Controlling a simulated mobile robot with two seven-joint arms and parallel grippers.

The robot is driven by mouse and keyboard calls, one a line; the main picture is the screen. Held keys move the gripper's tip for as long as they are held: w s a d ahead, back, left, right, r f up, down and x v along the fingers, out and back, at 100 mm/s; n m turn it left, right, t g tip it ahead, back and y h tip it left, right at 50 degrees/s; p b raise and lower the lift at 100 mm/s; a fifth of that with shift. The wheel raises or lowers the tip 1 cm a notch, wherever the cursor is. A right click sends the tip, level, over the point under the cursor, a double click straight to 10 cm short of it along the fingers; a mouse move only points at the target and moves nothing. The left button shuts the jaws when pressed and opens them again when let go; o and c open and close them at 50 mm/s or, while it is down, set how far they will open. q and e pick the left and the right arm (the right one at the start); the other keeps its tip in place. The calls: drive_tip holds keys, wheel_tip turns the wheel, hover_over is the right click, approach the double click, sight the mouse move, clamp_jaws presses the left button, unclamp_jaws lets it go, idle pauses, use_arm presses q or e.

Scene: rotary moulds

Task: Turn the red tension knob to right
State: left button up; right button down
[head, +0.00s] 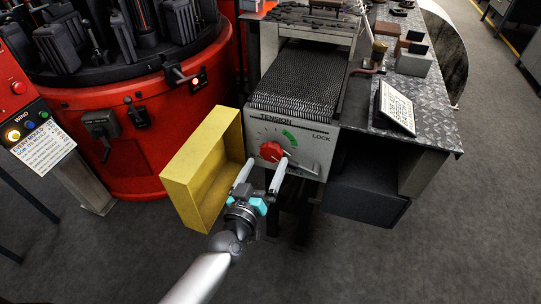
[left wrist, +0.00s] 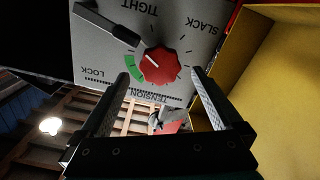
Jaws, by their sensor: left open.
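The red tension knob (head: 271,151) sits on a grey panel (head: 315,150) marked TENSION and LOCK, with a green arc at the knob's upper right. My left gripper (head: 267,162) is open in front of the panel, its two fingers reaching toward the knob. In the left wrist view the panel appears upside down. There the red knob (left wrist: 160,65) lies between and beyond the fingertips of the left gripper (left wrist: 159,75), with gaps on both sides. I cannot tell how far the tips are from the panel. My right gripper is not in view.
A yellow open box (head: 202,168) stands close left of the gripper and panel. A lever (head: 304,166) lies right of the knob. A metal mesh belt (head: 300,80) runs behind the panel. A red round machine (head: 150,130) is at left; a metal bench (head: 425,110) is at right.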

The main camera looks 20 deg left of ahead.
sight(270, 155)
use_arm(q)
drive_tip(key=w, duration=0.3)
drive_tip(key=shift+w+b, duration=0.35)
drive_tip(key=shift+w, duration=0.55)
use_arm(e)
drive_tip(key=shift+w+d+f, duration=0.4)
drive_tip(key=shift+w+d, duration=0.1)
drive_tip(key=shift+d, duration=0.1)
use_arm(q)
drive_tip(key=shift+c, duration=0.2)
drive_tip(key=shift+d, duration=0.1)
drive_tip(key=c, duration=1.3)
drive_tip(key=shift+n, duration=0.3)
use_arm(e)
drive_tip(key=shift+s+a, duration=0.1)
